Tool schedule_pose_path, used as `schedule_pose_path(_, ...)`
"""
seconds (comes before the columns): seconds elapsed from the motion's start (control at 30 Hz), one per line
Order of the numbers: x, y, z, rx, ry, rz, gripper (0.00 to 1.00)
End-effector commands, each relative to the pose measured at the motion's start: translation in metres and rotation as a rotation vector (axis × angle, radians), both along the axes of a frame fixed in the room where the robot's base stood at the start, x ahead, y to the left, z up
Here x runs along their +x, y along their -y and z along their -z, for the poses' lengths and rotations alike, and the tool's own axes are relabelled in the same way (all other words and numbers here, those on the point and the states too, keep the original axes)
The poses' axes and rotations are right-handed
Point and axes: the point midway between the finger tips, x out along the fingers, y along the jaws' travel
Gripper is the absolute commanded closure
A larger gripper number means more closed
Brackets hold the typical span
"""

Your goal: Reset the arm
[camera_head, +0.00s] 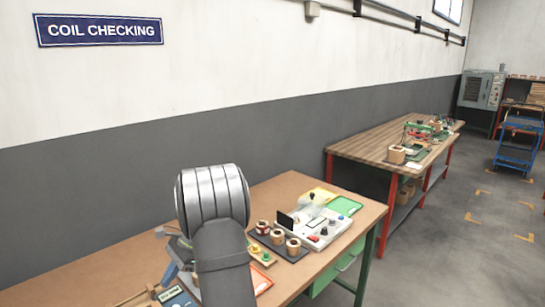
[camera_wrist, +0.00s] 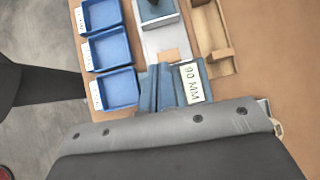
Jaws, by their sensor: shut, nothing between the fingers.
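My arm rises in the middle foreground of the head view, its ribbed grey joint over the near workbench (camera_head: 290,187). The arm hides part of the bench. In the wrist view my gripper (camera_wrist: 163,72) points down over the bench, its two blue-grey fingers together and empty. I cannot tell the height of the fingertips above the bench.
In the wrist view, several blue bins (camera_wrist: 110,48) stand left of the fingers and a wooden holder (camera_wrist: 212,38) stands right. In the head view, copper coils (camera_head: 278,236) and a white tester (camera_head: 318,226) stand right of my arm. A second bench (camera_head: 375,140) is farther back.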

Motion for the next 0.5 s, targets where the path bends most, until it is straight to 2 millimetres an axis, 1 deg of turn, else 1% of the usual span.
schedule_pose_path(0.03,-0.004,-0.006,-0.004,-0.003,0.041,-0.061,1.0)
schedule_pose_path(0.1,-0.008,-0.011,-0.006,-0.006,0.096,-0.146,1.0)
schedule_pose_path(0.5,-0.028,-0.036,-0.028,-0.025,0.385,-0.639,1.0)
